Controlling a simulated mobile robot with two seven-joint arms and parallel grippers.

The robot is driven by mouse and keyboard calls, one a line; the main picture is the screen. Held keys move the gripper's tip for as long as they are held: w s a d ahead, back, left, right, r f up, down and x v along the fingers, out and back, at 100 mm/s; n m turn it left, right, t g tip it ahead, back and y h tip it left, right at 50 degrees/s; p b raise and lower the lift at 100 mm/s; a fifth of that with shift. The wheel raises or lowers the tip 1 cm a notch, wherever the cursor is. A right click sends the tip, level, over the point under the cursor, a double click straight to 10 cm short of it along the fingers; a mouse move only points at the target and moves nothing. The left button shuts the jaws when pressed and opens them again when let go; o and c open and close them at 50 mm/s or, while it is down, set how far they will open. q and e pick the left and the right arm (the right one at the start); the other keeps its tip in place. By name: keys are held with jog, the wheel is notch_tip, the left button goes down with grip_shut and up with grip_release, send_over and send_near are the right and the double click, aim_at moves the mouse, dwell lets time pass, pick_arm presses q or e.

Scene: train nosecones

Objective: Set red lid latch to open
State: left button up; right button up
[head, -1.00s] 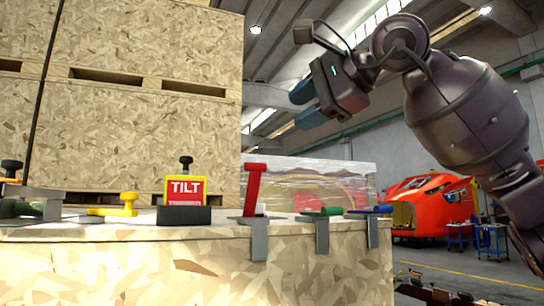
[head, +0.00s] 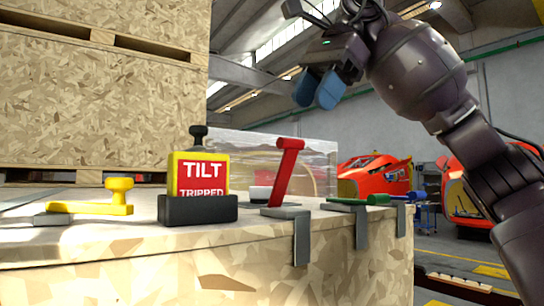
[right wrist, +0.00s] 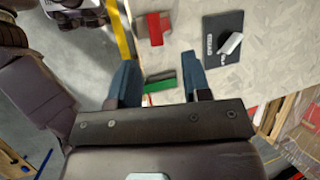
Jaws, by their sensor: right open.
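The red lid latch (head: 284,172) stands up from the crate top, tilted a little, with its grey bracket (head: 300,235) hanging over the crate's front edge. It also shows in the right wrist view (right wrist: 155,28), seen from above. My right gripper (head: 318,90) is raised above and right of the red latch in the head view, apart from it. Its blue fingers are open and empty. In the right wrist view the open fingers (right wrist: 160,85) have a green latch (right wrist: 160,86) showing between them; the red latch lies beyond their tips. My left gripper is not in view.
A green latch (head: 350,201) and a blue latch (head: 378,199) lie low to the right of the red one. A yellow latch (head: 95,207) lies at left. A tilt indicator (head: 200,180) reading "TRIPPED" stands between. Stacked crates (head: 85,105) rise behind at left.

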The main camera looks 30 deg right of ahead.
aim_at(287, 155)
jog(key=x, duration=1)
jog(key=shift+s+f+b, duration=0.15)
jog(key=shift+f+b, duration=0.2)
jog(key=shift+c, duration=0.4)
grip_shut()
